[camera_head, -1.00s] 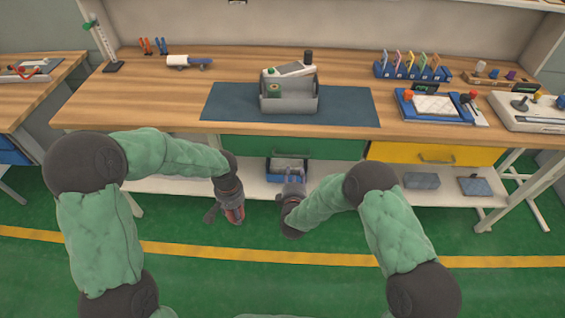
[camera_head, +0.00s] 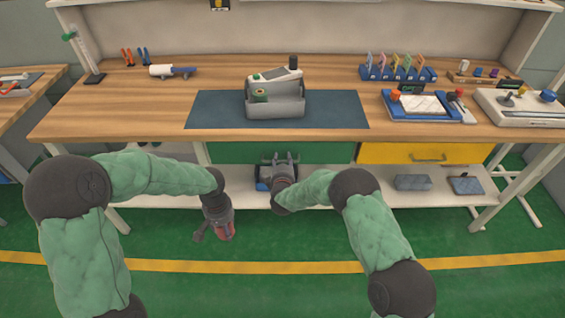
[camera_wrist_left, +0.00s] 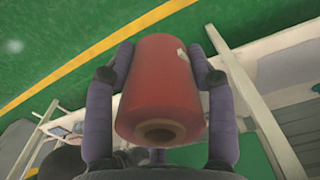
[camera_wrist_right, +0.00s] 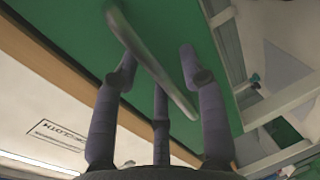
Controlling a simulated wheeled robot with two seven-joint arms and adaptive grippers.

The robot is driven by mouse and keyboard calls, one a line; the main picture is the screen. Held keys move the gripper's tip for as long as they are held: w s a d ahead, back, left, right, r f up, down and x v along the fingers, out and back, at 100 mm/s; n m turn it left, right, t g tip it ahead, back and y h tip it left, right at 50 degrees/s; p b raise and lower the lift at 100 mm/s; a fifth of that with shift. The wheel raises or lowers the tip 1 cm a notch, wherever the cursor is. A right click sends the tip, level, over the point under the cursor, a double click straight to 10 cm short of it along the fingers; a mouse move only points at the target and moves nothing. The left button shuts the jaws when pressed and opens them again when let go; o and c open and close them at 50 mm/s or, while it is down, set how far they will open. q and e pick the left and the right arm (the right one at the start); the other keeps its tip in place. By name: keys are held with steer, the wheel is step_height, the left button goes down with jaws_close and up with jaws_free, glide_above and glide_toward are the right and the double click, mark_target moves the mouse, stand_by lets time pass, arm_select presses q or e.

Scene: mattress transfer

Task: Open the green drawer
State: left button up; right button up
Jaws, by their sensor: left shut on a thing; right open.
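The green drawer (camera_head: 225,152) is under the workbench's front edge and looks closed. Its pale bar handle (camera_wrist_right: 155,65) crosses my right wrist view in front of the green face. My right gripper (camera_head: 280,160) is open at the drawer front, with the handle passing between its fingers (camera_wrist_right: 159,62); I cannot tell whether they touch it.
A yellow drawer (camera_head: 395,153) adjoins on the right. On the workbench (camera_head: 140,110) a grey caddy (camera_head: 275,106) stands on a dark mat (camera_head: 335,112). A blue container (camera_head: 262,178) sits on the white lower shelf (camera_head: 345,195). Green floor in front is clear.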

steer(key=shift+w, duration=0.1)
jaws_close()
